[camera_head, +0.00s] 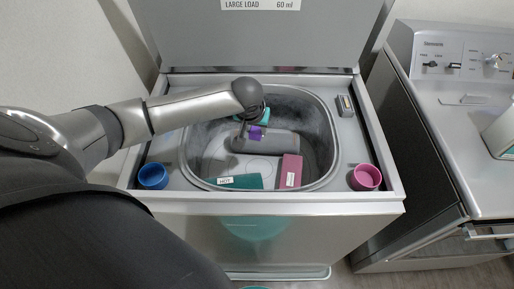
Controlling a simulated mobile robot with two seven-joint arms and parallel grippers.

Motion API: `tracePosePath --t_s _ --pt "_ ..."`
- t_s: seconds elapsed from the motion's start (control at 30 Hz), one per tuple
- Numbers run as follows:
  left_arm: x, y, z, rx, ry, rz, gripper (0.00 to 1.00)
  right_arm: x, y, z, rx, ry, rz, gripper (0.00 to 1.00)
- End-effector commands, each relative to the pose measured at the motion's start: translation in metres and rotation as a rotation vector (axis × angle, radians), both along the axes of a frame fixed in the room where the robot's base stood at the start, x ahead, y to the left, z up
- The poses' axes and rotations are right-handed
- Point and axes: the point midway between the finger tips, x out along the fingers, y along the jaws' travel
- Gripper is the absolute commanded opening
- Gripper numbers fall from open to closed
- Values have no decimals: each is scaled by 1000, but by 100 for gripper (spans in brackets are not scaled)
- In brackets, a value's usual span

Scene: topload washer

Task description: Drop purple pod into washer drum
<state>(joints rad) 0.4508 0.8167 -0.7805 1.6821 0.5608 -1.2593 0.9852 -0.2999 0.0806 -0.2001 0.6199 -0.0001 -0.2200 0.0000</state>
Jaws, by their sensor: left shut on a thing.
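The purple pod (255,133) shows small at my left gripper (251,128), which is shut on it. The gripper points down over the open washer drum (325,150), around its middle. My left arm reaches in from the left across the washer's top. I cannot tell exactly how high the pod is above the things in the drum. My right gripper does not show.
The drum holds a pink box (290,171), a teal box (240,182), a grey item (282,144) and another teal item behind the gripper. A blue cup (153,176) and a pink cup (365,177) stand at the front corners. The lid (255,45) is raised.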

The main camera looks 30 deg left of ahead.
Motion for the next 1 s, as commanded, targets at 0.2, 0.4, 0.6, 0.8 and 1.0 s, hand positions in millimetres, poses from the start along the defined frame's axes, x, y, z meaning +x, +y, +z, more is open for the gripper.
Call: tracePosePath --t_s 0.2,0.4,0.6,0.8,1.0 --pt "0 0 0 0 -1 0 0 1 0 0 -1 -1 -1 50" --pt "0 0 0 0 0 0 62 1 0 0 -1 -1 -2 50" --pt "0 0 0 0 0 0 78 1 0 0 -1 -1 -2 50" --pt "0 0 0 0 0 0 78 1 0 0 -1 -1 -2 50" --pt "-5 -2 14 -1 0 -3 78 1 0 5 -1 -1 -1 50"
